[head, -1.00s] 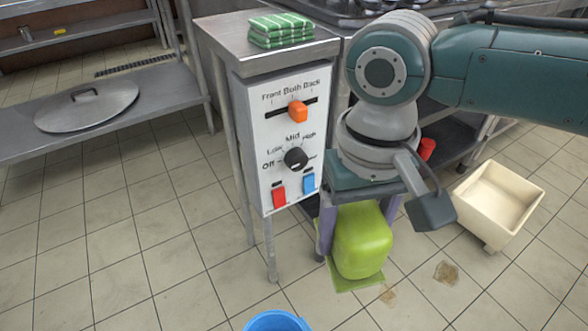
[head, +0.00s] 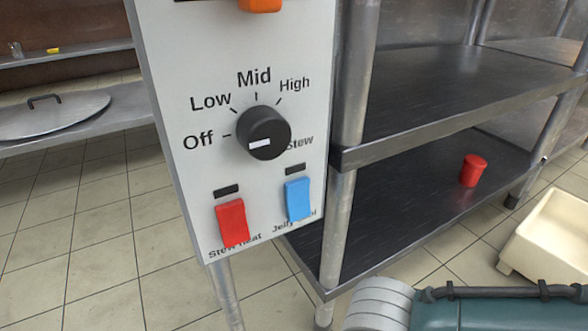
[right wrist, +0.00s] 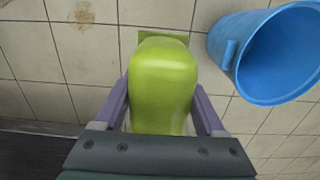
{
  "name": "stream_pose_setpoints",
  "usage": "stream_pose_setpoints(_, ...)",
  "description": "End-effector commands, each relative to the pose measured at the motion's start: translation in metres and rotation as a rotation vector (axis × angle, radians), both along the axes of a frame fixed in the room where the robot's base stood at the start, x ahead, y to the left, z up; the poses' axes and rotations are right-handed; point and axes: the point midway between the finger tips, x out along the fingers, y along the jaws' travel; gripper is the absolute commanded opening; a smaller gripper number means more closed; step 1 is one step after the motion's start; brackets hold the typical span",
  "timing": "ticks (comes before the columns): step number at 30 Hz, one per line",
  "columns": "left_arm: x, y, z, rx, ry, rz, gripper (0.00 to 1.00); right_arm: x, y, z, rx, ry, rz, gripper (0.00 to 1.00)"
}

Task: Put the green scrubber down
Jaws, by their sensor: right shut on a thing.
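The green scrubber (right wrist: 163,88) shows in the right wrist view, a rounded lime-green block with a flatter green edge at its far end. My right gripper (right wrist: 163,105) is shut on it, with one purple finger on each side. Tiled floor shows around and beyond it; I cannot tell how high it is held. In the head view the scrubber and the right gripper are out of frame. My left gripper is in neither view.
A blue bucket (right wrist: 268,55) stands beside the scrubber. A control panel (head: 245,60) with a knob (head: 264,133) and red and blue switches is close in front. A steel shelf (head: 410,190) holds a red cup (head: 473,170). A cream bin (head: 550,245) is at right.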

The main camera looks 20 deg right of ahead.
Motion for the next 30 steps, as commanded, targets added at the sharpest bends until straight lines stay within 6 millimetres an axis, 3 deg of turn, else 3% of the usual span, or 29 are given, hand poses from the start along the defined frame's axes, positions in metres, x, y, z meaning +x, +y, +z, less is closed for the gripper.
stream_pose_setpoints(15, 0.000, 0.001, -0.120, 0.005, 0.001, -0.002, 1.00, -0.001, 0.000, -0.134, -0.001, 0.000, 0.004, 0.00)
stream_pose_setpoints(19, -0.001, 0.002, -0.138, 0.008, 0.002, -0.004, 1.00, -0.001, 0.000, -0.154, 0.000, 0.000, 0.003, 0.00)
stream_pose_setpoints(26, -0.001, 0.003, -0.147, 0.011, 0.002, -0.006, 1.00, -0.001, 0.000, -0.164, 0.000, 0.000, 0.003, 0.00)
stream_pose_setpoints(30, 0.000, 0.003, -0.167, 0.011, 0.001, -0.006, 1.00, -0.001, 0.000, -0.184, -0.001, 0.000, 0.003, 0.00)
